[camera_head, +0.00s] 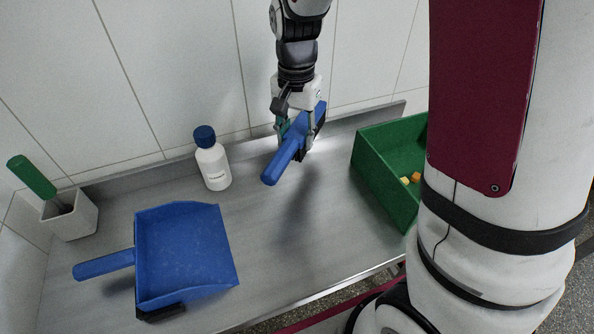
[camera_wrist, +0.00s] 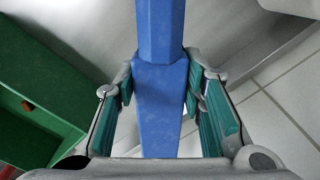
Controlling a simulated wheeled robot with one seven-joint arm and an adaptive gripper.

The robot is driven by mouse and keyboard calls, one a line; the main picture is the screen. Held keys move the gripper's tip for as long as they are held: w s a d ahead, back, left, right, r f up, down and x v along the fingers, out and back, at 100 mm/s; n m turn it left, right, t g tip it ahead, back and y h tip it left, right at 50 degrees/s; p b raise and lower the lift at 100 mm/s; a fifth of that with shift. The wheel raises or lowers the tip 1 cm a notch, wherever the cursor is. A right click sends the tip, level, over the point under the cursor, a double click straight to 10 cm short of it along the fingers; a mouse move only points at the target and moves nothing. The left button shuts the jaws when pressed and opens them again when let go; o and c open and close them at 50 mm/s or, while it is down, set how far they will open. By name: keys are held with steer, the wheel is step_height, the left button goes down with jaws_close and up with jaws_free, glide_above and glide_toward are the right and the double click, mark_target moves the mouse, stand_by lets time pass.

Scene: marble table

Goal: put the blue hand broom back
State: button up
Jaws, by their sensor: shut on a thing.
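The blue hand broom (camera_head: 284,156) is held in my gripper (camera_head: 296,134) above the back middle of the metal counter. Its handle points down and to the left in the head view, with dark bristles partly showing by the fingers. In the wrist view the blue broom (camera_wrist: 160,95) runs between the two green-padded fingers of my gripper (camera_wrist: 165,105). A blue dustpan (camera_head: 184,253) lies on the counter at the front left, its handle pointing left. A dark strip shows under its near edge.
A white bottle with a blue cap (camera_head: 212,165) stands behind the dustpan. A white holder (camera_head: 70,217) with a green-handled tool (camera_head: 32,178) stands at far left. A green bin (camera_head: 385,195) with small yellow and orange pieces is at right. The counter's (camera_head: 300,240) middle is clear.

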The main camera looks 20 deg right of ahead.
step_height(320, 180, down, 8)
steer(key=shift+f+b, duration=0.15)
steer(key=shift+b, duration=0.15)
steer(key=shift+f, duration=0.1)
steer(key=shift+f, duration=0.25)
steer(key=o, duration=1.2)
